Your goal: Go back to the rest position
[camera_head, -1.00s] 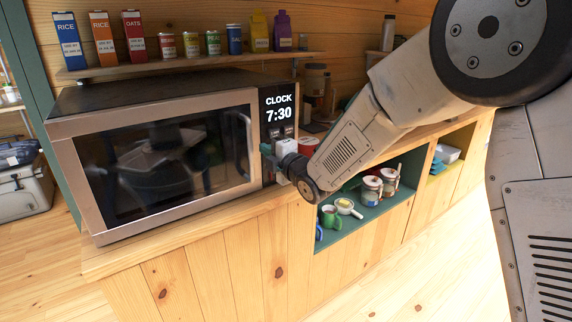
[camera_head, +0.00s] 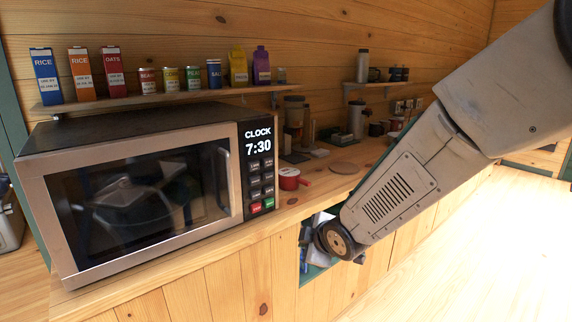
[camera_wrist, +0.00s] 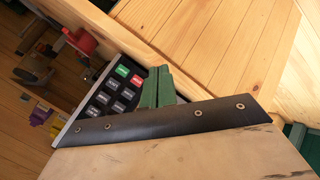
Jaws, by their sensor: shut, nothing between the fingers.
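My gripper (camera_wrist: 160,88) shows in the wrist view as two green fingers pressed together with nothing between them. Behind the fingers in that view is the microwave's button panel (camera_wrist: 112,92), with its green and red buttons close to the fingertips in the picture. I cannot tell the exact gap. In the head view my arm reaches in from the upper right, and its wrist end hangs in front of the counter's open shelf, right of and below the microwave (camera_head: 140,190). The fingers are mostly hidden there. The microwave door is shut and its clock reads 7:30.
The wooden counter (camera_head: 215,248) runs along the wall. A red mug (camera_head: 289,179) and a round board (camera_head: 344,168) sit right of the microwave. Boxes and cans line the wall shelf (camera_head: 165,101) above. Open floor (camera_head: 470,240) lies to the right.

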